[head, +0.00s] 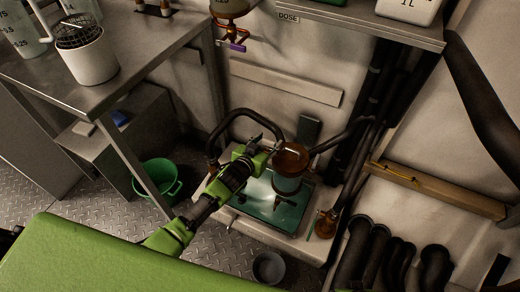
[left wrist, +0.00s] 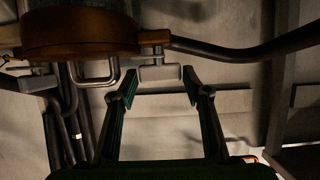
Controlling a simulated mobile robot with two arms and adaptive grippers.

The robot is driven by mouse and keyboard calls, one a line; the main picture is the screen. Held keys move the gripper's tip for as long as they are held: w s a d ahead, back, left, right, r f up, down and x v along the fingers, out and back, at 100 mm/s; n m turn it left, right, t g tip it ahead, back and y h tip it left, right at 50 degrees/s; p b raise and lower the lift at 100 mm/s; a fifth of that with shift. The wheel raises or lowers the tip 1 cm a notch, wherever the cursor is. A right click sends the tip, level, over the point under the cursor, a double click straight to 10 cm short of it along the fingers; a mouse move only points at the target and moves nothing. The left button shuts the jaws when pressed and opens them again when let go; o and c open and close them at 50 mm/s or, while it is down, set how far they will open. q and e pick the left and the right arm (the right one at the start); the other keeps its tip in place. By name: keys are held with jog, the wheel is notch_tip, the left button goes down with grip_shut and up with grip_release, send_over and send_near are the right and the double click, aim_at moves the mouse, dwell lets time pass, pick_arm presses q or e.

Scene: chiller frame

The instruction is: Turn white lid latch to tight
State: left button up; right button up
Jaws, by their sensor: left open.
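A vessel with a brown lid (head: 290,157) stands on a teal tray (head: 262,205) in the head view. In the left wrist view the brown lid (left wrist: 80,35) fills the upper left. A pale latch (left wrist: 158,72) sticks out beside the lid there. My left gripper (head: 270,146) is at the left side of the lid. In the wrist view my left gripper (left wrist: 159,80) is open, with the pale latch between its fingertips and no clear grip on it. The latch's setting cannot be read. My right gripper is not in view.
Dark hoses (head: 232,117) curve behind and beside the vessel. A small brown flask (head: 326,223) stands at the tray's right. A green bucket (head: 157,180) and a grey bowl (head: 268,267) are on the floor. A steel bench (head: 130,55) stands at left.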

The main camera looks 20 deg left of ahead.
pick_arm(q)
jog(key=v, duration=1.1)
jog(key=shift+r, duration=0.1)
